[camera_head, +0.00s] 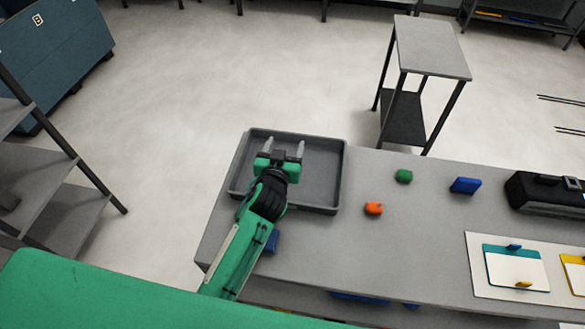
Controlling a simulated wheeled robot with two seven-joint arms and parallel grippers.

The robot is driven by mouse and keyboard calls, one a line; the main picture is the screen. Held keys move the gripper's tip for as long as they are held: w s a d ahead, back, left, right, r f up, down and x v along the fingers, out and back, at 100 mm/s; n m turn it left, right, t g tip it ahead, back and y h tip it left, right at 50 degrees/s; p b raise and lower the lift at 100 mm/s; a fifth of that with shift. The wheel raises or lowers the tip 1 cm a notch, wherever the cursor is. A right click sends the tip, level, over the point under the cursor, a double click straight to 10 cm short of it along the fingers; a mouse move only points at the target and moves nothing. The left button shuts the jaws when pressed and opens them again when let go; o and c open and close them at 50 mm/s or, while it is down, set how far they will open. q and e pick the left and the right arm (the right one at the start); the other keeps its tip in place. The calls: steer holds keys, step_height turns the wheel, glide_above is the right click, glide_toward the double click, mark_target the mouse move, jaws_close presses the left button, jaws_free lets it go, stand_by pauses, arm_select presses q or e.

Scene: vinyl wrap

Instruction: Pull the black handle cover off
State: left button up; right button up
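My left gripper (285,147) is over the grey tray, its two light fingers apart with nothing visible between them. The green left arm comes up from the bottom of the view. No part is clearly recognisable as the black handle cover. A black case-like object (532,198) lies on the table at the right edge, cut off by the frame, with a dark handle-like part (548,180) on top. My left gripper is far to the left of it. My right gripper is out of view.
The shallow grey tray (328,207) looks empty around my gripper. An orange piece (373,208), a green piece (403,176) and a blue block (465,186) lie on the grey table (410,240). A white board (482,280) holds a teal-edged panel (515,272). A small side table (430,45) stands behind.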

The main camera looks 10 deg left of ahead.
arm_select(q)
steer(key=shift+s, duration=0.45)
steer(key=s+r+b, duration=0.2)
steer(key=s+b, duration=0.1)
steer(key=s, duration=0.9)
steer(key=shift+s+b, duration=0.35)
steer(key=shift+s, duration=0.05)
